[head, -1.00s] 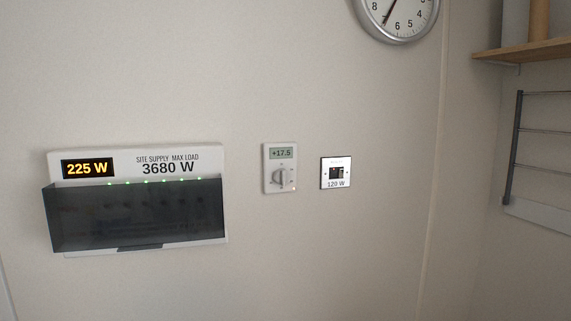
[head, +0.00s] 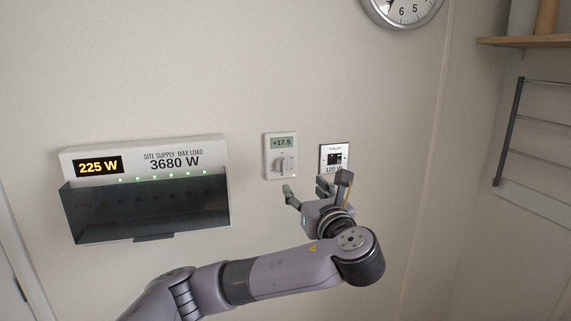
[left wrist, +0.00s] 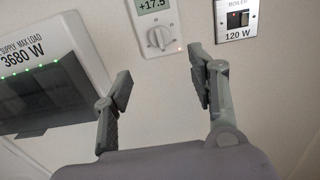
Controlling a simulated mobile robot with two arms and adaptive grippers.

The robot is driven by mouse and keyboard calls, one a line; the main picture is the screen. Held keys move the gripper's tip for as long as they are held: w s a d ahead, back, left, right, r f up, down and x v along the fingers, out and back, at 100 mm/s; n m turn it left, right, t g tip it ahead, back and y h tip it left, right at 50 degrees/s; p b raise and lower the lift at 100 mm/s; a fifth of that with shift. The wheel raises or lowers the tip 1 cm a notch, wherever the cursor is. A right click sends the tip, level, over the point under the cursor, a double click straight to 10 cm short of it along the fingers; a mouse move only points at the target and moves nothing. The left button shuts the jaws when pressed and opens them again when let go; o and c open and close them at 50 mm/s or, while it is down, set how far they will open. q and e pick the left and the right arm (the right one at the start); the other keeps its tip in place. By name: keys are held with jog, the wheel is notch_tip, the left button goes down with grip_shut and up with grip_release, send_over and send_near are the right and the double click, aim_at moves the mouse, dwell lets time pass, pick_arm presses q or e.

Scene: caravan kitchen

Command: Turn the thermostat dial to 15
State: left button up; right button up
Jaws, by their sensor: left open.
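The thermostat (head: 281,156) is a white wall unit with a small display reading +17.5. Its round dial (head: 282,165) sits below the display, with a small light at the lower right. The dial also shows in the left wrist view (left wrist: 159,38), between and beyond the fingertips. My left gripper (head: 308,189) is open and empty, just below and slightly right of the thermostat, apart from the dial. In the left wrist view its two fingers (left wrist: 161,88) are spread wide. My right gripper is not in view.
A supply panel (head: 120,154) reading 225 W and 3680 W, with a dark cover, is on the wall to the left. A boiler switch (head: 334,157) marked 120 W is close on the right, partly behind my gripper. A clock (head: 403,10), shelf (head: 530,41) and rack (head: 508,130) are farther right.

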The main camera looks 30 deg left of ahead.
aim_at(284, 167)
pick_arm(q)
jog(key=p+x, duration=0.5)
jog(key=x, duration=0.9)
jog(key=shift+w+a, duration=0.1)
jog(key=shift+a, duration=0.3)
jog(key=shift+w+a, duration=0.25)
jog(key=c, duration=1.1)
jog(key=shift+c, duration=0.2)
jog(key=shift+f+n, duration=0.1)
jog(key=shift+n, duration=0.2)
